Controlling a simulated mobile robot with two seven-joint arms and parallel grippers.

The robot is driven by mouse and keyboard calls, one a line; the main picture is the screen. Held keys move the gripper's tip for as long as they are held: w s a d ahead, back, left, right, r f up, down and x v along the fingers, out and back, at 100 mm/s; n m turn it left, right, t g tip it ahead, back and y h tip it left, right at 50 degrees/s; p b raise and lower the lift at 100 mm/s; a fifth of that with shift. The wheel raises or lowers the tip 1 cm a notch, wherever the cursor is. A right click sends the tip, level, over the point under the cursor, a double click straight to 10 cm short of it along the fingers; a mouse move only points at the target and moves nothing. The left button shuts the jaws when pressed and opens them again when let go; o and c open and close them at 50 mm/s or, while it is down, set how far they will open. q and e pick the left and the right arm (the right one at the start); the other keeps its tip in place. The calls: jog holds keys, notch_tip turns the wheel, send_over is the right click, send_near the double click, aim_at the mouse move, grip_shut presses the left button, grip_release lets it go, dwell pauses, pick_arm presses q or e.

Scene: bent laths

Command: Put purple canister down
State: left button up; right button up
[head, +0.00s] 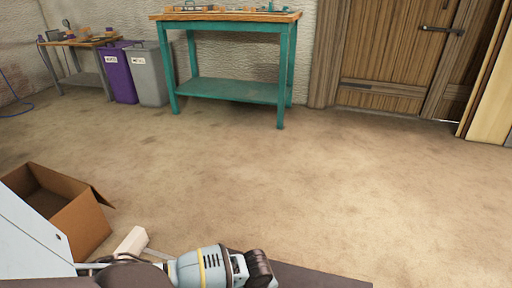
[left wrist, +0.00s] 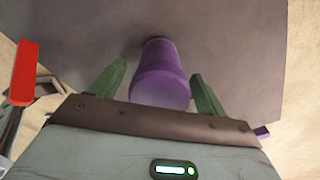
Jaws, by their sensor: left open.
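The purple canister (left wrist: 160,78) is in the middle of the left wrist view, against a grey-brown surface (left wrist: 235,50). My left gripper (left wrist: 155,85) is open, with one green finger on each side of the canister. A gap shows between each finger and the canister in this view. The near end of the canister is close to the gripper's palm. In the head view my left arm comes in at the bottom, and neither its fingers nor the canister can be made out. My right gripper is in neither view.
A dark flat surface (head: 318,278) lies at the bottom of the head view. An open cardboard box (head: 80,226) is at the left. A teal workbench (head: 232,90), purple bin (head: 118,75) and grey bin (head: 147,75) stand at the back. A red object (left wrist: 24,72) is at the wrist view's left. The middle floor is clear.

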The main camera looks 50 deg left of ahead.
pick_arm(q)
notch_tip(320, 180, up, 11)
jog(key=p, duration=0.5)
jog(key=shift+r, duration=0.55)
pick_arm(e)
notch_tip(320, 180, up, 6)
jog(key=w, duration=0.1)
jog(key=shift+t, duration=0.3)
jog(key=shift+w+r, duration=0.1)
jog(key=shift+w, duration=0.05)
